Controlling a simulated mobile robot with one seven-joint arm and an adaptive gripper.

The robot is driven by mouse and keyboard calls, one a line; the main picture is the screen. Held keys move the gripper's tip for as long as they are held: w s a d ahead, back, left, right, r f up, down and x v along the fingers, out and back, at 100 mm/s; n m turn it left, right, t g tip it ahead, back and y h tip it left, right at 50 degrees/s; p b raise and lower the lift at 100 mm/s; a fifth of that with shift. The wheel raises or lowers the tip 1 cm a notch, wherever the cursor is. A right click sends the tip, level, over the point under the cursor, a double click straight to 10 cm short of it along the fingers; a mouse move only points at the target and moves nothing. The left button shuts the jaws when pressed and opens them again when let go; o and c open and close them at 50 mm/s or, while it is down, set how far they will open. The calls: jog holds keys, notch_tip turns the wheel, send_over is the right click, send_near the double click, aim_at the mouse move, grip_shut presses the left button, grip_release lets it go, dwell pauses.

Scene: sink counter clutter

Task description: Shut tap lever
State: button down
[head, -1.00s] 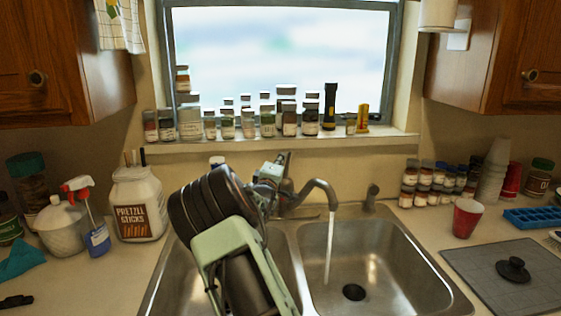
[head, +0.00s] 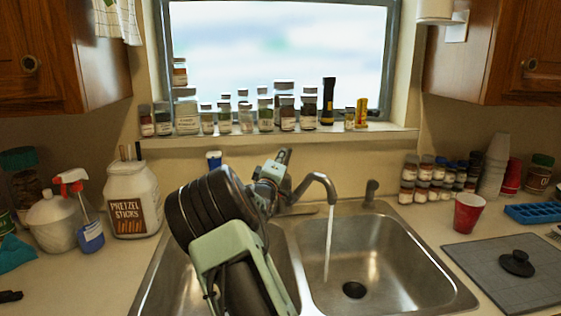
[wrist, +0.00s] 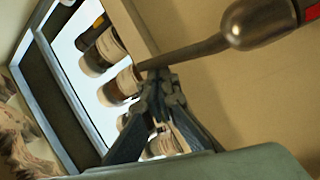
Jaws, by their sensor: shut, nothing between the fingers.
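The metal tap (head: 318,187) stands behind the double sink, and water runs from its spout into the right basin. Its lever (head: 284,156) rises above the tap body, partly hidden by my gripper (head: 273,171) in the head view. In the wrist view, the lever (wrist: 195,49) runs as a thin dark rod from a rounded metal body at the upper right. My gripper (wrist: 157,82) is shut and empty. Its fingertips are close to the lever's thin end; I cannot tell whether they touch. My arm hides much of the left basin.
A pretzel jar (head: 132,200) and spray bottle (head: 88,222) stand left of the sink. A red cup (head: 468,213) and grey mat (head: 508,270) are at right.

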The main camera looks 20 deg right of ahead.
jog(key=shift+s+d+f+m+h+b, duration=0.3)
jog(key=shift+m+b, duration=0.35)
jog(key=shift+b, duration=0.5)
jog(key=shift+s+d+f+m+h+b, duration=0.1)
jog(key=shift+s+f+m+h+b, duration=0.4)
jog(key=shift+b, duration=0.65)
jog(key=shift+s+d+r+m+h+b, duration=0.2)
jog(key=shift+s+m+h+b, duration=0.15)
jog(key=shift+m+b, duration=0.75)
jog(key=shift+s, duration=0.2)
